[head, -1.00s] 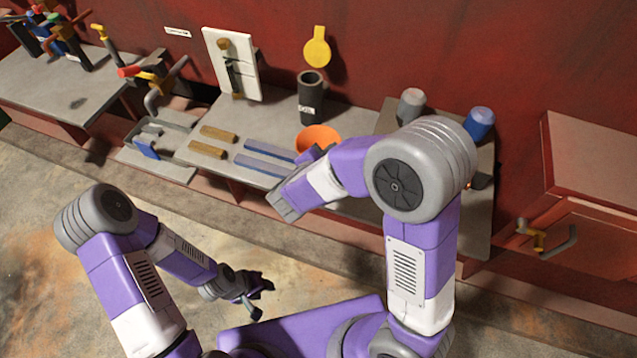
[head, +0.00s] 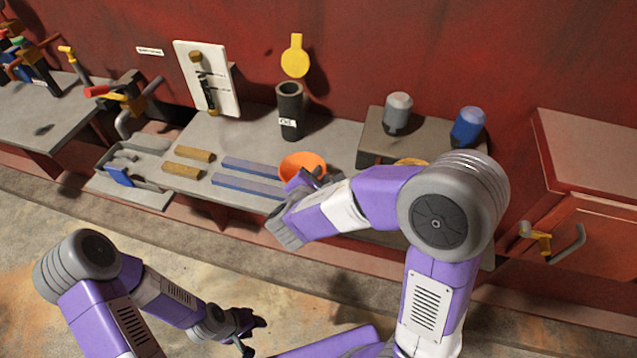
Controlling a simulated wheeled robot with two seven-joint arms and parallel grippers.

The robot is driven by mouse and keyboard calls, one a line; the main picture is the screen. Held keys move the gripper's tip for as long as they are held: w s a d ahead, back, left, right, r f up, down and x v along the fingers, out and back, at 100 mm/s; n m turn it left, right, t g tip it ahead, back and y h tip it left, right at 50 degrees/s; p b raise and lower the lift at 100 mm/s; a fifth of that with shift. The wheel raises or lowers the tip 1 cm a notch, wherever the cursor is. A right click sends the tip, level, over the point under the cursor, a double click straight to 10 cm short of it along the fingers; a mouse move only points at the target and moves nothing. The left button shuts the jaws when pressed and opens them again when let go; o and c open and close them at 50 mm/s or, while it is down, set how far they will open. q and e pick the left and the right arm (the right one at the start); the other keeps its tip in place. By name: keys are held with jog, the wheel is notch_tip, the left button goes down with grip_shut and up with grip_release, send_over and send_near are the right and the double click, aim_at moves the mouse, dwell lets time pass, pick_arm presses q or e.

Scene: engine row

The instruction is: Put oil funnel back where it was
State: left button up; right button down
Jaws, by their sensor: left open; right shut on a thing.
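The orange funnel (head: 302,163), a wide bowl shape, is in the head view at the front middle of the grey bench, right of two blue bars. My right gripper (head: 312,179) is shut on its near side. My forearm hides part of the gripper and the funnel's lower part, so I cannot tell whether the funnel touches the bench. My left gripper (head: 247,335) is open and empty, low over the floor in front of the bench.
A dark cylinder (head: 290,112) stands behind the funnel, below a yellow round tag (head: 295,60). Two blue bars (head: 250,175) and two brown bars (head: 190,162) lie left. A box (head: 372,140) carries a grey bottle (head: 398,113) and a blue bottle (head: 467,127). A red cabinet (head: 585,160) stands right.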

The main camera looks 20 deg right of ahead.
jog(key=shift+f, duration=0.6)
jog(key=shift+f+b, duration=0.3)
jog(key=shift+b, duration=0.15)
jog(key=c, duration=1.1)
grip_release()
